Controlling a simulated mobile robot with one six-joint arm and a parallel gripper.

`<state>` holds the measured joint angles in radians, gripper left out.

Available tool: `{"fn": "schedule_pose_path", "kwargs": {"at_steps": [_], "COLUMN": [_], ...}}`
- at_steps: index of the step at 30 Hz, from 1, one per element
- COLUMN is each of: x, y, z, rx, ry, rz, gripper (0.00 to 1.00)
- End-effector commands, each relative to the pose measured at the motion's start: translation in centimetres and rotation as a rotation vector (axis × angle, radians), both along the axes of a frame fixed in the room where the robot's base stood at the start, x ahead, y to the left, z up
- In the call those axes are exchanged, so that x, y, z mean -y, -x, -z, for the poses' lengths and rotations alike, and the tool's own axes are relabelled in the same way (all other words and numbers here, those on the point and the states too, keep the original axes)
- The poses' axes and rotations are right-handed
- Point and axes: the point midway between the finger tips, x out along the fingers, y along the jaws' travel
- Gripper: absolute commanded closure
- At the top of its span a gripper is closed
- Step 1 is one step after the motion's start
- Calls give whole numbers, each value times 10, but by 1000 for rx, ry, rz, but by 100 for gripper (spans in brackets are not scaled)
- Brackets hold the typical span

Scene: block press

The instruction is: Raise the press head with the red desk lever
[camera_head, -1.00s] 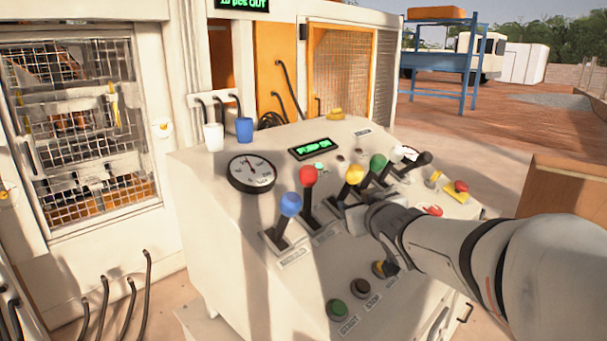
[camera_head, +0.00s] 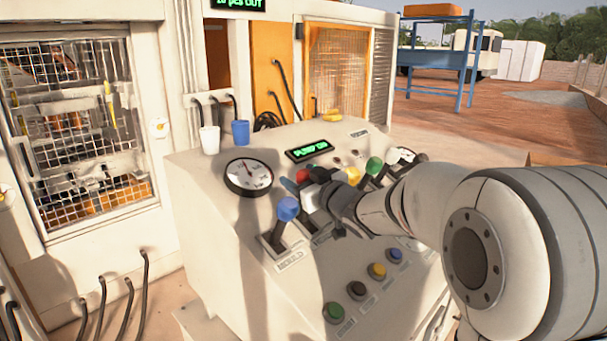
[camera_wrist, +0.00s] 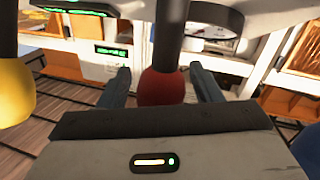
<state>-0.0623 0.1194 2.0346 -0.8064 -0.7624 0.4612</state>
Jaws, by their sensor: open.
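The red desk lever's knob (camera_head: 303,174) shows on the sloping desk, partly hidden by my gripper (camera_head: 304,186). In the wrist view the red knob (camera_wrist: 163,87) and its dark shaft stand between the two fingers of my gripper (camera_wrist: 160,80). The fingers are open, with a gap visible on each side of the knob. The press (camera_head: 75,120) is behind a mesh guard at the left; I cannot make out its head's height clearly.
The blue lever (camera_head: 288,209) stands close to the left of my gripper. The yellow knob shows in the wrist view (camera_wrist: 14,90), and the green lever (camera_head: 374,166) stands further right. A gauge (camera_head: 248,176), a lit display (camera_head: 309,150) and several push buttons (camera_head: 357,289) are on the desk.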

Motion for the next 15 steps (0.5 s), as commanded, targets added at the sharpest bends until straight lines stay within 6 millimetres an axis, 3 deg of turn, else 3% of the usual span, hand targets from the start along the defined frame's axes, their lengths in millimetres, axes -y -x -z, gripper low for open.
{"fn": "schedule_pose_path", "kwargs": {"at_steps": [9, 15], "x": [-3, -3], "y": [-3, -3], "z": [1, 0], "rx": [0, -1], "ry": [0, 1], "rz": [0, 0], "gripper": [41, 57]}}
